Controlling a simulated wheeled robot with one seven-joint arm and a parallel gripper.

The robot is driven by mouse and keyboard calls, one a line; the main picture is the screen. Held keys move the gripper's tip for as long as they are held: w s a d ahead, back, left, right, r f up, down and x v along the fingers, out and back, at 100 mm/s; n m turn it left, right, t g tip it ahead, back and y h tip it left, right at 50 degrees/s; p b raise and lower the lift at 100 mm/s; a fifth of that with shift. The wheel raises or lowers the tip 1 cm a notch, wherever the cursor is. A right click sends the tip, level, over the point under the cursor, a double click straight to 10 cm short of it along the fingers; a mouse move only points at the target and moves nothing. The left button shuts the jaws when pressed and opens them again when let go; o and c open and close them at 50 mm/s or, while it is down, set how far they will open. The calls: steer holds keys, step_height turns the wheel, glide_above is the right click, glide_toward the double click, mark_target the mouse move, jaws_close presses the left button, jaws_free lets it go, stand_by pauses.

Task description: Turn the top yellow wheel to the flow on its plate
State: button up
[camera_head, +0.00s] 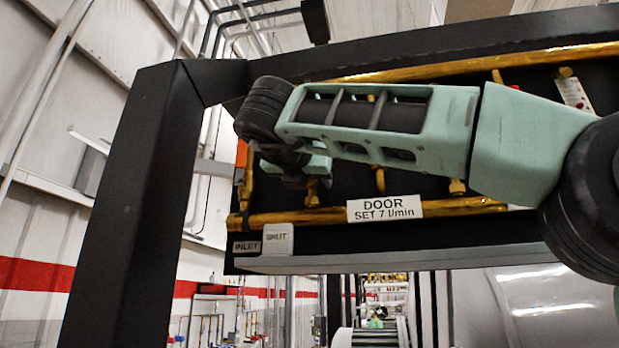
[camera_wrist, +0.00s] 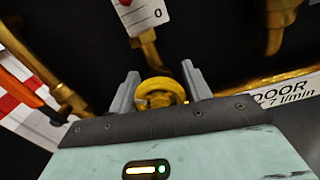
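A round yellow wheel (camera_wrist: 161,93) shows in the wrist view, between the two grey fingers of my gripper (camera_wrist: 162,88). The fingers are spread apart, one on each side of the wheel. I cannot tell whether they touch it. Above the wheel, a white scale card (camera_wrist: 147,14) with a red mark and a "0" is cut off by the top edge. The white plate (camera_head: 385,207) reads "DOOR SET 7 l/min"; part of it also shows at the right of the wrist view (camera_wrist: 287,92). In the head view my arm covers the wheel and most of my gripper.
A brass pipe (camera_head: 460,207) runs along the bottom of the black panel, and another (camera_head: 480,66) runs along its top. A thick black frame post (camera_head: 135,200) stands to the left. Other brass fittings (camera_head: 311,192) stand close by. Two small label plates (camera_head: 278,239) sit low on the left.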

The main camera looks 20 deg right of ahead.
steer(key=c, duration=0.5)
steer(key=shift+n, duration=0.3)
steer(key=n+p, duration=0.7)
steer(key=n, duration=1.7)
steer(key=shift+a, duration=0.1)
steer(key=shift+f+p, duration=0.15)
steer(key=shift+p, duration=0.2)
steer(key=o, duration=1)
